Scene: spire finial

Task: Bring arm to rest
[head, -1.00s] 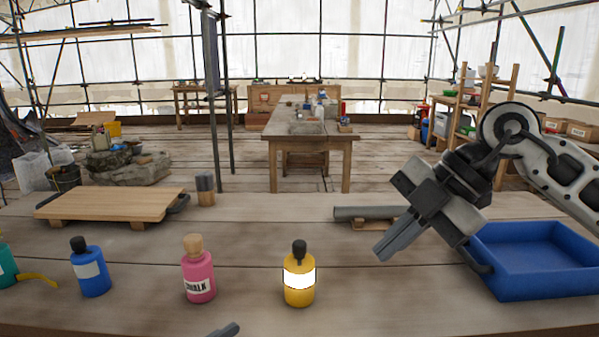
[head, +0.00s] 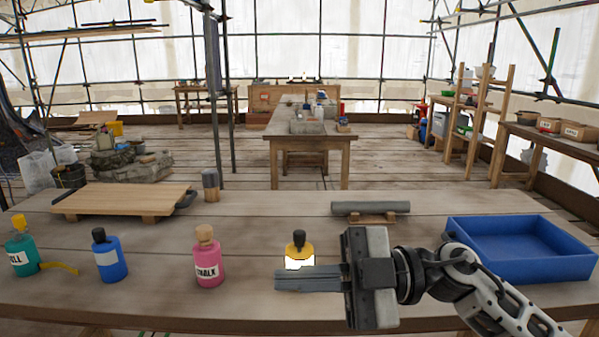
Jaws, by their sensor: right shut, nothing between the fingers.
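My right gripper (head: 280,279) is shut and empty. It reaches in from the lower right over the table's front part, its fingers pointing left. The fingers cover the lower part of the yellow bottle (head: 299,246), which has a black cap and stands upright. I cannot tell whether they touch it. My left gripper is not in view.
A pink chalk bottle (head: 209,262), a blue bottle (head: 110,259) and a teal bottle (head: 20,252) stand to the left on the table. A blue tray (head: 563,267) is at right. A grey cylinder (head: 370,207) lies on a wooden rest; a wooden board (head: 120,198) is back left.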

